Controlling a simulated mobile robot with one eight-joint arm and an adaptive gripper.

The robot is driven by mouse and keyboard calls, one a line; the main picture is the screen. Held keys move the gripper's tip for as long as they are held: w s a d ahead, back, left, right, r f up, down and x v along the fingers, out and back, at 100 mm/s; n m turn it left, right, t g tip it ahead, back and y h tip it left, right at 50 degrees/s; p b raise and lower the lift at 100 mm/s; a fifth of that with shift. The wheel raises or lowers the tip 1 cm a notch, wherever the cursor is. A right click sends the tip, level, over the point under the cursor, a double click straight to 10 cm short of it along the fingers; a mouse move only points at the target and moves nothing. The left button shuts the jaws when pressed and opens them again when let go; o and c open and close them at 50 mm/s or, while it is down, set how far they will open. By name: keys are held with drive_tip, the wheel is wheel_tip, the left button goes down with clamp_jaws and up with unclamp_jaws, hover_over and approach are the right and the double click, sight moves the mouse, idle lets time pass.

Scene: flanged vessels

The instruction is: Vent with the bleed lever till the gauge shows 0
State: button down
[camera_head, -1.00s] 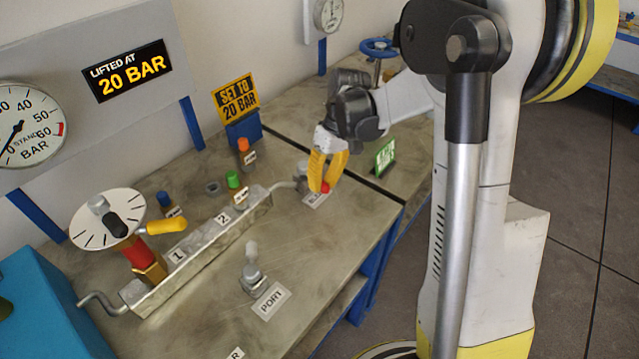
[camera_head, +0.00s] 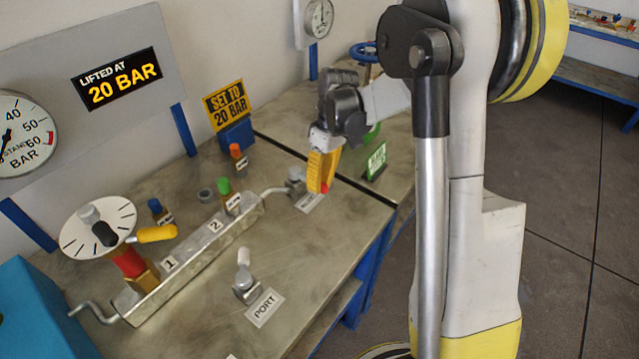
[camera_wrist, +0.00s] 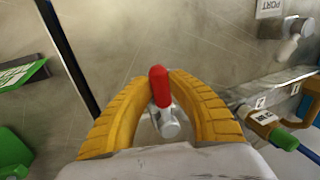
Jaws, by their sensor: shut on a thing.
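The bleed lever has a red grip (camera_wrist: 160,86) and a grey metal fitting below it. In the wrist view the grip stands between the tips of my gripper's yellow fingers (camera_wrist: 163,78). In the head view my gripper (camera_head: 322,182) is shut around the lever at the right end of the manifold, and only a little red (camera_head: 324,189) shows between the fingers. The large gauge (camera_head: 22,135) on the left is cut by the frame edge. Its needle points down and left, but the exact reading cannot be told.
A manifold (camera_head: 190,255) with a dial and a yellow-handled lever (camera_head: 155,234) lies on the bench. A port fitting (camera_head: 246,285) stands in front. A small green sign (camera_head: 376,160) stands right of my gripper. Signs read "LIFTED AT 20 BAR" (camera_head: 118,80) and "SET TO 20 BAR" (camera_head: 227,104).

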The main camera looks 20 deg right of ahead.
drive_tip(key=c, duration=1.2)
unclamp_jaws()
drive_tip(key=shift+d, duration=0.1)
drive_tip(key=shift+c, duration=0.2)
drive_tip(key=v, duration=1.2)
drive_tip(key=shift+w, duration=0.1)
drive_tip(key=s+a+m+t+h, duration=0.1)
drive_tip(key=s+a+m+t, duration=0.2)
drive_tip(key=s, duration=0.6)
drive_tip(key=s+a+r+m+t+h, duration=0.1)
drive_tip(key=s+a+m+t, duration=0.1)
drive_tip(key=s+a+t, duration=0.3)
drive_tip(key=shift+s+a+r+m+t+h, duration=0.3)
drive_tip(key=shift+s+a+r+m, duration=0.1)
drive_tip(key=shift+s, duration=2)
